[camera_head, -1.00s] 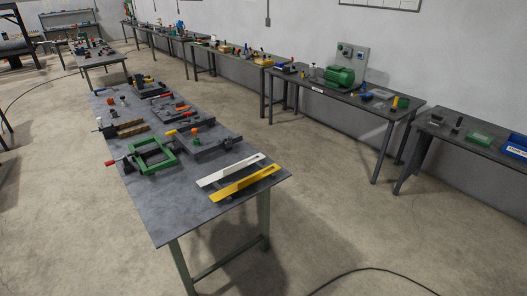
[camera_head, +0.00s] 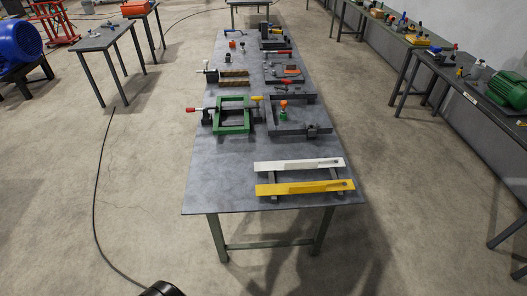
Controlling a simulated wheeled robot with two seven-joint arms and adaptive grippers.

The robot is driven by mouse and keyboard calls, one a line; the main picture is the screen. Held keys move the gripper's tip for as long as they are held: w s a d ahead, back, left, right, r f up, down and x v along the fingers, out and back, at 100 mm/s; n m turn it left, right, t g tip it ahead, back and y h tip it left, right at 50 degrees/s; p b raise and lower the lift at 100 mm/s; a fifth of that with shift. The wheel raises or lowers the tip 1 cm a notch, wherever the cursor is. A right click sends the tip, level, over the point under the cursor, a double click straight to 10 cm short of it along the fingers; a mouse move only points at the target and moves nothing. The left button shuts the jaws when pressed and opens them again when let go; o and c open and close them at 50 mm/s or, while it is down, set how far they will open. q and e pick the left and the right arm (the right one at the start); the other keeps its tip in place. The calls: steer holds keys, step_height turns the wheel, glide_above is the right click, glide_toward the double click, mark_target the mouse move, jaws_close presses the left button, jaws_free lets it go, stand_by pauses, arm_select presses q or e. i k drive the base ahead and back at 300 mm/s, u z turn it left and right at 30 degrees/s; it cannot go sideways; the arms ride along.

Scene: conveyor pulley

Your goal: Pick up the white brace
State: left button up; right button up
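The white brace (camera_head: 299,164) is a long flat bar lying across the near right part of the grey table (camera_head: 215,180). It rests on dark supports, a little above the tabletop. A yellow brace (camera_head: 305,188) lies parallel to it, nearer the table's front edge, with a small gap between them. Neither of my grippers shows in the head view. A dark rounded part at the bottom edge of the picture is too cropped to identify.
Behind the braces stand a green frame (camera_head: 234,116) with a red-tipped handle and a grey fixture (camera_head: 298,117). The table's left front area is bare. A side table (camera_head: 105,38) stands at the left, and a black cable (camera_head: 95,190) lies on the floor.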

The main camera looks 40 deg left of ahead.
mark_target(305, 164)
steer(key=u, duration=0.8)
steer(key=i, duration=1.05)
steer(key=u, duration=0.65)
